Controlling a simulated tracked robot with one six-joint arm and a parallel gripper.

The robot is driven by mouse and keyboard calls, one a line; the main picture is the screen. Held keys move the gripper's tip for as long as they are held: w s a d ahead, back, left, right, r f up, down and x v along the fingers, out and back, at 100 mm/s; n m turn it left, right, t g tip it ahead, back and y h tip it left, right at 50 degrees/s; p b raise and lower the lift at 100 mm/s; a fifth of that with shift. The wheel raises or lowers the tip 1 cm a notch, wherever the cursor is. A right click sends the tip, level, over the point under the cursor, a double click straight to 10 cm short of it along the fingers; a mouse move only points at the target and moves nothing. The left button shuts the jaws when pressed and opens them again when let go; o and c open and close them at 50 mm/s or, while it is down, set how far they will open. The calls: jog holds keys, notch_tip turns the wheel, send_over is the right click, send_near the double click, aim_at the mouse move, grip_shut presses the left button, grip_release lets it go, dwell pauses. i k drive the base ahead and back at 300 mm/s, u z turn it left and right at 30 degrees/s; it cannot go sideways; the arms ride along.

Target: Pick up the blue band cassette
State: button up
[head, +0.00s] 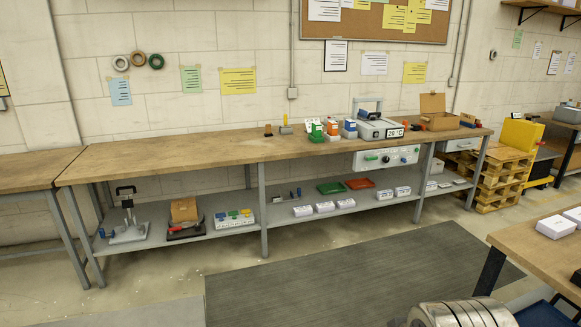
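The workbench (200,149) runs along the wall. Three small white-and-coloured units stand in a row on its top, right of the middle: a green one (315,131), an orange-red one (332,130) and a blue one (350,128). The blue one seems to be the blue band cassette; it is too small to make out in detail. It stands just left of a grey machine (379,129) with a handle and a display. My gripper is not in view.
The bench top's left half is clear. A cardboard box (438,121) stands right of the machine. The lower shelf holds a green tray (331,187), a red tray (360,183) and white boxes. A dark mat (350,275) lies on open floor; another table (545,245) stands at right.

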aim_at(350, 125)
jog(key=u, duration=0.05)
jog(key=i, duration=2.9)
jog(key=u, duration=1.55)
